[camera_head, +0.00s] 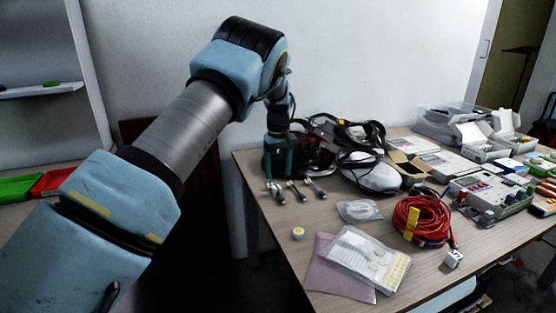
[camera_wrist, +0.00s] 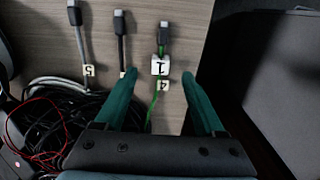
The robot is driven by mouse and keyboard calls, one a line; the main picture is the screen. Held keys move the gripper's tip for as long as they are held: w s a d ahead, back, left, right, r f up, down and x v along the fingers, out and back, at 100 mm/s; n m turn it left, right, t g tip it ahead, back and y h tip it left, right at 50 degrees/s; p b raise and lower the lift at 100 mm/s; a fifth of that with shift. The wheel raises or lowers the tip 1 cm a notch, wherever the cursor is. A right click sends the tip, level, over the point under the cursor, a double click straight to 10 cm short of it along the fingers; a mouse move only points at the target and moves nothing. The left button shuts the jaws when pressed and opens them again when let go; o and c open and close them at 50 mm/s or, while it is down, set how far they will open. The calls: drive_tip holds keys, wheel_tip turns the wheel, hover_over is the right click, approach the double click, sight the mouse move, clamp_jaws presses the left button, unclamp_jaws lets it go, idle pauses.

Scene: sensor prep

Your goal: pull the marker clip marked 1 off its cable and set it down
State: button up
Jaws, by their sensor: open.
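The marker clip marked 1 (camera_wrist: 160,67) is a white tag on a green cable (camera_wrist: 154,108), just below the cable's grey plug in the wrist view. A cream clip that looks marked 4 (camera_wrist: 162,85) sits right below it on the same cable. My gripper (camera_wrist: 160,76) is open, with one teal fingertip on each side of the green cable at about the clips' level. I cannot tell its height above them. In the head view my gripper (camera_head: 280,158) is over the table's left end, beside the plugs; the clips are too small to read there.
A grey cable (camera_wrist: 81,45) with a clip marked 5 and a black cable (camera_wrist: 120,45) lie to the left; the black one's clip is partly behind a finger. Bundled black cables (camera_head: 350,140) are close by.

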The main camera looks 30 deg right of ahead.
sight(278, 188)
wheel_tip(278, 188, down, 7)
drive_tip(key=shift+w+a+r+p, duration=0.1)
drive_tip(key=shift+r+p, duration=0.1)
drive_tip(key=shift+p, duration=0.35)
drive_tip(key=shift+c, duration=0.3)
clamp_jaws()
idle(0.5)
